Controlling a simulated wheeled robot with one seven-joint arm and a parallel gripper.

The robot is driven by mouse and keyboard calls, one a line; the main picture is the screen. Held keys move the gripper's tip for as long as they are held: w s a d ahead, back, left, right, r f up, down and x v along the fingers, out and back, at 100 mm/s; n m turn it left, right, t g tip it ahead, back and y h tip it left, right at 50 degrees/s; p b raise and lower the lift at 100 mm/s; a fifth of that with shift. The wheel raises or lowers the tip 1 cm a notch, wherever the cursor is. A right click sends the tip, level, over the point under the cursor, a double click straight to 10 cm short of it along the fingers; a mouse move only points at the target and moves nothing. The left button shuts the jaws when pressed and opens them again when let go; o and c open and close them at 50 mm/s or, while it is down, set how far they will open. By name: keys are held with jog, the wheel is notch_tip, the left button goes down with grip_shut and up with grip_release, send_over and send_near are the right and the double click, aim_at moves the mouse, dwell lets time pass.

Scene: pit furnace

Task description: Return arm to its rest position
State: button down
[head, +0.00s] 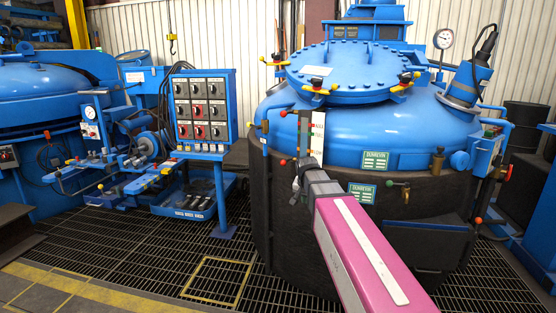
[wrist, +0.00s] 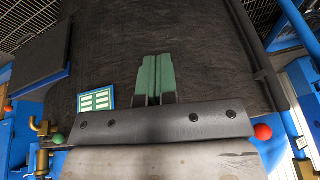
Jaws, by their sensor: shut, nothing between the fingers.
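My arm (head: 365,250), with a pink link and white strip, reaches from the lower right of the head view to the front of the pit furnace (head: 345,125). My gripper (wrist: 155,78) has two green-tipped fingers side by side in the wrist view, shut and empty. They lie in front of the furnace's dark lower wall (wrist: 215,60); whether they touch it I cannot tell. In the head view the fingertips are not clearly visible.
A blue panel (head: 203,110) with several knobs stands left of the furnace. Green labels (head: 375,160), a brass valve (head: 437,160) and coloured ball handles project close to my arm. A dark ledge (head: 428,240) juts at right.

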jog(key=s+d+f+n+g, duration=0.2)
jog(key=s+d+f, duration=0.2)
jog(key=s+f, duration=0.6)
jog(key=s+d+f+n+g, duration=0.2)
jog(key=s+d+f, duration=0.1)
jog(key=s+f, duration=0.7)
jog(key=shift+d+f, duration=0.35)
jog(key=shift+d, duration=0.05)
